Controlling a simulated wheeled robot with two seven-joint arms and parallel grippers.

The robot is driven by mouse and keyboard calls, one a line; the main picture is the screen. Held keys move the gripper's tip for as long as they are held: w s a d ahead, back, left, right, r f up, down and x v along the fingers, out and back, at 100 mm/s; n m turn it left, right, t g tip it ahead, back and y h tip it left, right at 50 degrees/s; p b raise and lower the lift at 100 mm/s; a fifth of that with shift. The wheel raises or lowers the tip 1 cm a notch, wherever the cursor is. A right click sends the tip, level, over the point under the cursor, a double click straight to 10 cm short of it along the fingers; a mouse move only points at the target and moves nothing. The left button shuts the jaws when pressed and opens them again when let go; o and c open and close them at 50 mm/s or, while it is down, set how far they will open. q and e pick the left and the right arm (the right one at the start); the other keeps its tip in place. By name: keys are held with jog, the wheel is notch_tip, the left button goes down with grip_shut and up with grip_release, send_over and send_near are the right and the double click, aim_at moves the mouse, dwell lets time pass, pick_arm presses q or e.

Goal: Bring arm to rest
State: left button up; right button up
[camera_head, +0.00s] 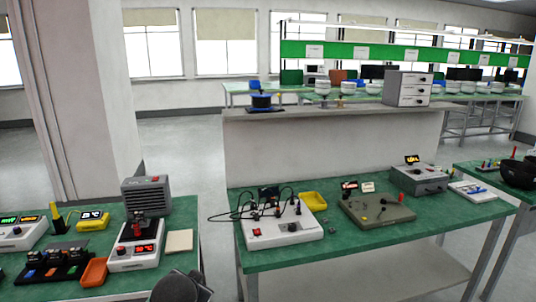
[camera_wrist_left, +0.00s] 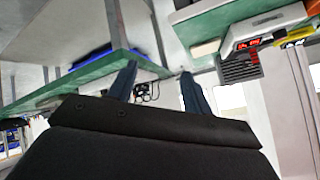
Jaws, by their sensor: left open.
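My left gripper (camera_wrist_left: 160,82) shows in the left wrist view as two dark blue fingers spread apart. It is open, with nothing between the fingers. Behind the gap are a green-edged bench and a white device with cables, farther off. In the head view, a dark grey rounded part (camera_head: 180,288) at the bottom edge looks like my left arm; its fingers are not visible there. My right gripper is not visible in either view.
The left bench (camera_head: 150,275) holds a white station with a red display (camera_head: 135,255) and an orange tray (camera_head: 94,272). The middle bench (camera_head: 290,256) holds a cabled white box (camera_head: 284,229), a yellow tray (camera_head: 313,201) and a grey-green plate (camera_head: 376,211). A floor gap separates the benches.

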pick_arm(q)
jog(key=s+d+f+n+g, duration=0.1)
jog(key=s+f+g, duration=0.1)
jog(key=s+f, duration=0.6)
jog(key=s+d+f+n+g+h, duration=0.1)
jog(key=s+d+f+g, duration=0.1)
jog(key=s+f, duration=0.6)
jog(key=s+d+f+n+g+h, duration=0.1)
jog(key=s+f, duration=0.7)
jog(key=s, duration=0.9)
jog(key=d+g, duration=0.1)
jog(key=g, duration=0.1)
jog(key=shift+s+f+g, duration=0.25)
jog(key=shift+s+g, duration=0.05)
jog(key=shift+s, duration=0.05)
